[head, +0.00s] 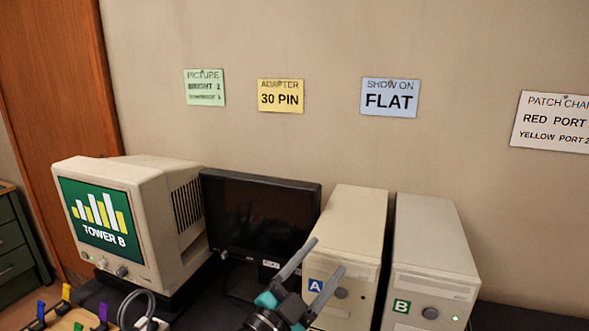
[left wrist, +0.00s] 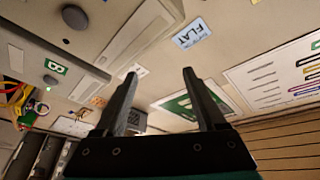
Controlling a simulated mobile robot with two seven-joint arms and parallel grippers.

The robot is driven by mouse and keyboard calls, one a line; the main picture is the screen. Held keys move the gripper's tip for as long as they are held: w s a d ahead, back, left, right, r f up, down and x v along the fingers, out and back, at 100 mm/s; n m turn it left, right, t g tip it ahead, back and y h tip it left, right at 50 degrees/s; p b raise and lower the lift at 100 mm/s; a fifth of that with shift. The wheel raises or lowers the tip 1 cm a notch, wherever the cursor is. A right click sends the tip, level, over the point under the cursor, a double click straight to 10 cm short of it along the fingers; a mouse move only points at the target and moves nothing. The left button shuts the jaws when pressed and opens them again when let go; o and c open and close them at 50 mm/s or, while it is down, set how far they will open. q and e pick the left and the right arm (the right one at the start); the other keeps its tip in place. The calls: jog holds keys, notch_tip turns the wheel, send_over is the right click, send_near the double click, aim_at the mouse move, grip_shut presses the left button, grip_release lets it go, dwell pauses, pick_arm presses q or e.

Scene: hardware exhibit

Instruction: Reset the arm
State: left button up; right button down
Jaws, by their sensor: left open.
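My left gripper (head: 326,257) is raised at the bottom middle of the head view, in front of the beige tower marked A (head: 357,241). Its two grey fingers stand apart, with nothing between them. In the left wrist view the fingers of the left gripper (left wrist: 160,73) are also spread and empty. The fingers hide part of tower A's front. My right gripper is in neither view.
A CRT monitor (head: 131,183) reading "TOWER B", a dark flat monitor (head: 262,215) and tower B (head: 432,252), with a green light, stand along the wall. Cables and coloured pieces lie front left. Cards, including "FLAT" (head: 390,97), hang above. Open air surrounds the fingers.

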pick_arm(q)
jog(key=s+a+f+n+g+y, duration=0.1)
jog(key=s+a+f+n+y, duration=0.1)
jog(key=a+f+n+y, duration=0.45)
jog(key=s+a+f+n+g+y, duration=0.1)
jog(key=s+a+f+n+y, duration=0.2)
jog(key=a+f+n+y, duration=0.4)
jog(key=s+a+f+g, duration=0.2)
jog(key=s+f+g, duration=0.15)
jog(key=s, duration=0.45)
jog(key=s+a+f+g, duration=0.3)
jog(key=s+g, duration=0.1)
jog(key=s, duration=0.3)
jog(key=s+a+f+g, duration=0.2)
jog(key=s+f+g, duration=0.15)
jog(key=s, duration=0.45)
notch_tip(320, 180, down, 22)
jog(key=s+g+b, duration=0.1)
jog(key=b, duration=0.2)
jog(key=s+a+f+g+b, duration=0.1)
jog(key=s+a+f+b, duration=0.1)
jog(key=s+f, duration=1.4)
notch_tip(320, 180, down, 2)
jog(key=shift+a+f, duration=0.1)
jog(key=shift+a, duration=0.25)
